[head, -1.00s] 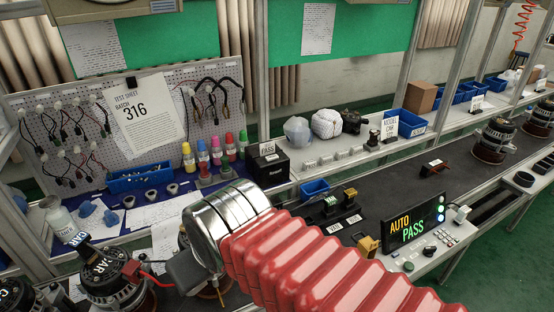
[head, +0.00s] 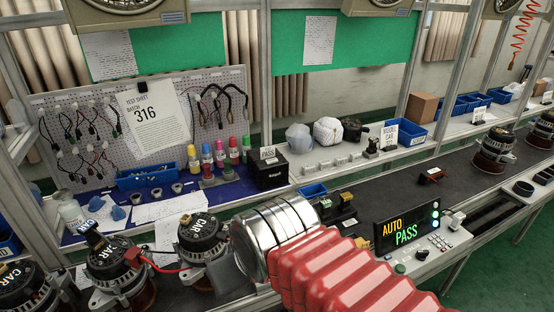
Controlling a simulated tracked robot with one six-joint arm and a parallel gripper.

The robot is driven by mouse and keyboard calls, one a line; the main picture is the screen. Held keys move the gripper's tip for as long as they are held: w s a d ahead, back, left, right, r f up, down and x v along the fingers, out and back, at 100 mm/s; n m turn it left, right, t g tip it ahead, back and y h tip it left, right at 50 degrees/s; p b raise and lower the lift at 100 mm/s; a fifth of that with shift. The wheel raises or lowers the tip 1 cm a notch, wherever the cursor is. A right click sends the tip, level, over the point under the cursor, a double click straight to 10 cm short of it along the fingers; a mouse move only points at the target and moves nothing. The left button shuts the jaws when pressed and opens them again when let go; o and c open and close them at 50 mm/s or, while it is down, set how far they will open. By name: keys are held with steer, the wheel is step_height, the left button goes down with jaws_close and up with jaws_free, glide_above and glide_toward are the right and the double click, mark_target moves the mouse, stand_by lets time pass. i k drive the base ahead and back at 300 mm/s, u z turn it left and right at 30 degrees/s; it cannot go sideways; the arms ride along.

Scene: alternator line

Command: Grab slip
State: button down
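A small white slip marked PASS (head: 267,153) stands upright at the top of a black box (head: 270,173) on the back of the bench, right of the colored bottles. Loose white papers lie on the blue mat; one sheet (head: 182,205) is at its front. My arm, with a red ribbed sleeve and silver wrist, comes in from the bottom right. My gripper (head: 222,276) shows only as a dark grey part left of the wrist, in front of the alternators and apart from the PASS slip. Its fingertips cannot be made out, nor whether it holds anything.
Alternators marked CAR (head: 203,238) stand on the dark conveyor at lower left; a red lead clips onto one. A tester (head: 404,231) reads AUTO PASS at right. The conveyor's middle right is mostly clear.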

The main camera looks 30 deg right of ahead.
mark_target(268, 151)
steer(key=z, duration=1.85)
steer(key=k, duration=0.7)
steer(key=u, duration=0.85)
steer(key=i, duration=1)
